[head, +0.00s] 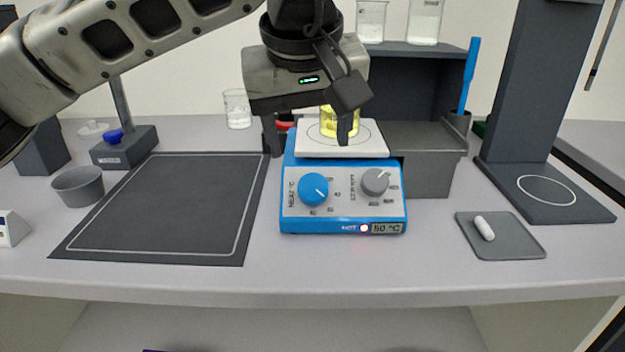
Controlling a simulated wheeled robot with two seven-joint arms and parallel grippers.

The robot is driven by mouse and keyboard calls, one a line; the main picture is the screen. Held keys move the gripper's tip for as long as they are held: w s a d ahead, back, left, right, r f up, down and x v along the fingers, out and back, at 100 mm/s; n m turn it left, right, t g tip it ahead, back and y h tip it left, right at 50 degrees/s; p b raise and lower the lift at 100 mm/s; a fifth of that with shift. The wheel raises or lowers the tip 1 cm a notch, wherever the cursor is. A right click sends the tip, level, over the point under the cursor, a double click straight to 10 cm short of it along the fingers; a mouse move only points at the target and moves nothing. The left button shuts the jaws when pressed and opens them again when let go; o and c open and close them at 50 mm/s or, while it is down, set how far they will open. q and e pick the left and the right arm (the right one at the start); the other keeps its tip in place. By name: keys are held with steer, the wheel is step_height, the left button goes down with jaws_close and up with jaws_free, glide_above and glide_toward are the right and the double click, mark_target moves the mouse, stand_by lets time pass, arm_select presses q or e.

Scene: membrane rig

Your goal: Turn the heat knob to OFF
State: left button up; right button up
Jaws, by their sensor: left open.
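The blue hotplate (343,226) stands at the middle of the bench. Its blue heat knob (314,189) is on the left of the front panel, and a grey knob (375,182) is on the right. The display (386,228) reads 50 °C beside a lit HOT lamp. A beaker of yellow liquid (327,124) is on the white top plate (372,148), partly hidden by my gripper. My left gripper (308,138) is open above the hotplate, its fingers pointing down on either side of the beaker. I cannot tell whether they touch it. My right gripper is not in view.
A dark mat (165,205) lies left of the hotplate, with a grey bowl (79,186) beside it. A grey tray (520,247) with a white stir bar (484,228) lies right. A grey bin (428,178) stands close behind right. The bench front is clear.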

mark_target(313, 185)
arm_select(q)
steer(key=x, duration=0.9)
steer(key=shift+w+f, duration=0.15)
steer(key=shift+f, duration=0.05)
steer(key=c, duration=1)
